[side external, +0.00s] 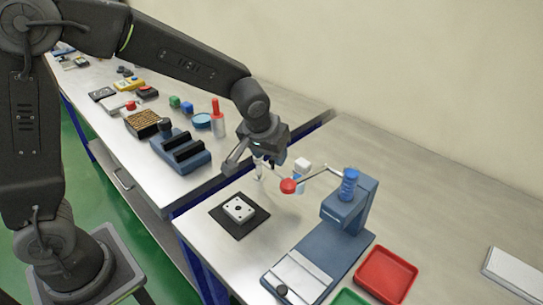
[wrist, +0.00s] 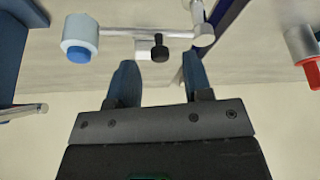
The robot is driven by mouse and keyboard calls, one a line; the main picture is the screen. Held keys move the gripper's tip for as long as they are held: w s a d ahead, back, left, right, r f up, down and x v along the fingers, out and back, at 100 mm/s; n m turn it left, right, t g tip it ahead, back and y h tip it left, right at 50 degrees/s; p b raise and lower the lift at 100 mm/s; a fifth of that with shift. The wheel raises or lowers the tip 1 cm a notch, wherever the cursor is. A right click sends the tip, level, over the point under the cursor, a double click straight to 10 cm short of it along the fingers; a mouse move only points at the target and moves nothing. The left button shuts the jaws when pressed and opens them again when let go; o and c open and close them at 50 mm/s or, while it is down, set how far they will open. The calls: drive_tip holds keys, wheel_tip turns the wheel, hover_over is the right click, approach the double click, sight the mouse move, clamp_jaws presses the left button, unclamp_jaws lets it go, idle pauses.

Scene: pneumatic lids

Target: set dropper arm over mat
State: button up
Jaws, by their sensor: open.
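The dropper arm (side external: 318,174) is a thin jointed rod on the blue stand (side external: 346,205), reaching left, with a red round part (side external: 288,186) along it. In the wrist view the pale rod (wrist: 125,32) runs between a white cylinder with a blue end (wrist: 80,38) and a white joint (wrist: 202,36). A small black knob (wrist: 160,48) is beside the rod. My gripper (side external: 260,167) is open near the rod's left part; in the wrist view its fingers (wrist: 160,66) are apart, the knob in line with the gap.
A red tray (side external: 386,275) and a green tray (side external: 350,298) are at the front right. A blue rack (side external: 181,152) and a red-topped bottle (side external: 217,120) stand on the far bench. The table's back right is mostly clear.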

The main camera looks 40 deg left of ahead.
drive_tip(key=shift+x, duration=0.9)
clamp_jaws()
